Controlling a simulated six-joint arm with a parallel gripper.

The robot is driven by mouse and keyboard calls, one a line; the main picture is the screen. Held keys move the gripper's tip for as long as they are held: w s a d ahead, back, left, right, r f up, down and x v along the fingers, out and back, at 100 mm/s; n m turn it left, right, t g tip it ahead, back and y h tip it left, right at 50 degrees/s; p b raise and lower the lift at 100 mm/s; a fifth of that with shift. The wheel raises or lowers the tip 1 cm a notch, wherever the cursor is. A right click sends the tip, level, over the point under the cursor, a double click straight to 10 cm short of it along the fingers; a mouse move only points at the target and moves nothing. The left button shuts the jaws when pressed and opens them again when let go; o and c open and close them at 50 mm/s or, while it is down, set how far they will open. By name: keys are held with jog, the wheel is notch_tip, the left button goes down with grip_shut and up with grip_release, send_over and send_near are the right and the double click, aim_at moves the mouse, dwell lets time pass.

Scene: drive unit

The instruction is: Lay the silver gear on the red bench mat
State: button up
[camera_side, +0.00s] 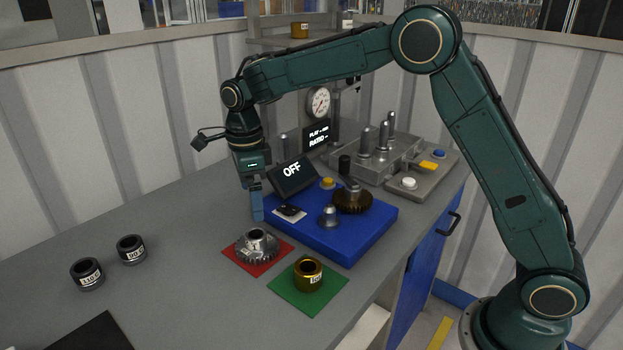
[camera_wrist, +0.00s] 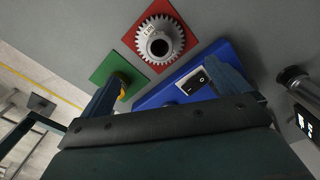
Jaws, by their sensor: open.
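The silver gear (camera_side: 257,246), a toothed wheel with a raised hub, lies flat on the red bench mat (camera_side: 257,271). In the wrist view the gear (camera_wrist: 160,41) also sits within the red mat (camera_wrist: 190,42), hub facing up, with a small label on it. My gripper (camera_side: 257,212) is open and empty. It points down behind the mat, near the left corner of the blue base, apart from the gear. Its two fingers (camera_wrist: 172,75) show in the wrist view with nothing between them.
A green mat (camera_side: 283,292) with a brass collar (camera_side: 308,274) lies in front of the blue base (camera_side: 340,243). The base carries a dark gear (camera_side: 352,200), a cone-shaped part, a switch and an OFF display (camera_side: 292,177).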

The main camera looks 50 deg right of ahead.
jog(key=shift+r, duration=0.35)
dwell(0.4)
jog(key=s+d+r+n+t, duration=0.1)
jog(key=s+d+r+n, duration=0.2)
jog(key=s+r+n, duration=0.4)
jog(key=s+d+r+n+t, duration=0.25)
jog(key=s+r+n, duration=0.2)
jog(key=s, duration=0.35)
jog(key=s+d+f+n+t, duration=0.1)
jog(key=s+d+n, duration=0.1)
jog(key=s+n, duration=0.4)
jog(key=s+d+f+n+t, duration=0.1)
jog(key=s+n, duration=0.5)
jog(key=s, duration=0.6)
jog(key=shift+s+d, duration=0.35)
jog(key=shift+d, duration=0.15)
